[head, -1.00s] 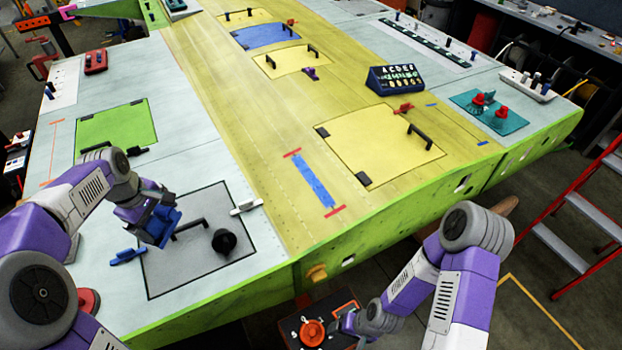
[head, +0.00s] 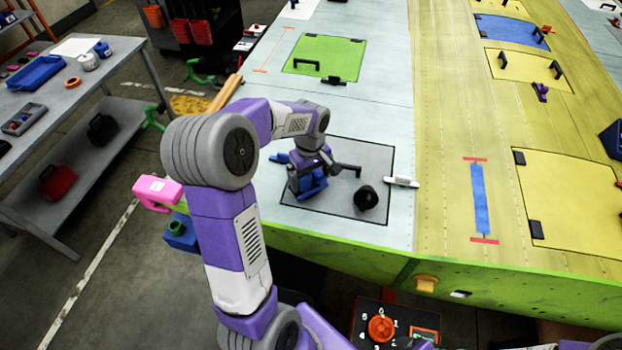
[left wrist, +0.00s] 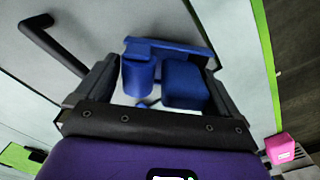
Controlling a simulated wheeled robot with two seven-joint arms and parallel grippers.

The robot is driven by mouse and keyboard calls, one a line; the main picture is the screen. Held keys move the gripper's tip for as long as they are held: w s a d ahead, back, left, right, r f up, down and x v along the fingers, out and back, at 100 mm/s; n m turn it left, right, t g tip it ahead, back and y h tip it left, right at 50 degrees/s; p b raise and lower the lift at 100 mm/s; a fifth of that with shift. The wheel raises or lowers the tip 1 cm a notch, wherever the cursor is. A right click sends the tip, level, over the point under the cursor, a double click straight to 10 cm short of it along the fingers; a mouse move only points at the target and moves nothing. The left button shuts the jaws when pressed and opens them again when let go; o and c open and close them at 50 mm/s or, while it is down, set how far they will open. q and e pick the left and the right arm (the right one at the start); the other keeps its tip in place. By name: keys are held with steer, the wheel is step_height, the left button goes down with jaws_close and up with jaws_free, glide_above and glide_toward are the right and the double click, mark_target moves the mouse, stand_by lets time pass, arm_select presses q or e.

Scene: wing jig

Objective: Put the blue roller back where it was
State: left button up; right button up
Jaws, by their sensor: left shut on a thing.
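My left gripper (head: 310,190) is shut on the blue roller (head: 306,187), over the left part of the grey panel on the wing. In the left wrist view the blue roller (left wrist: 185,85) shows as a blue block and a short cylinder between the dark jaws. A blue bar (left wrist: 172,50) crosses just beyond them. I cannot tell if it is part of the roller. A small blue piece (head: 279,157) shows just left of the gripper. Whether the roller touches the panel is unclear. Of my right arm only scraps show at the bottom edge; its jaws cannot be made out.
A pink block (head: 157,190) is at the wing's near left edge. A grey workbench (head: 60,105) stands at the left, across open floor.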

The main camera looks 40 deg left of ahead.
arm_select(q)
steer(key=shift+f, duration=0.65)
steer(key=shift+f, duration=0.2)
steer(key=o, duration=0.5)
steer(key=shift+o, duration=0.2)
step_height(320, 180, up, 12)
steer(key=shift+r+p, duration=0.25)
steer(key=shift+p, duration=0.15)
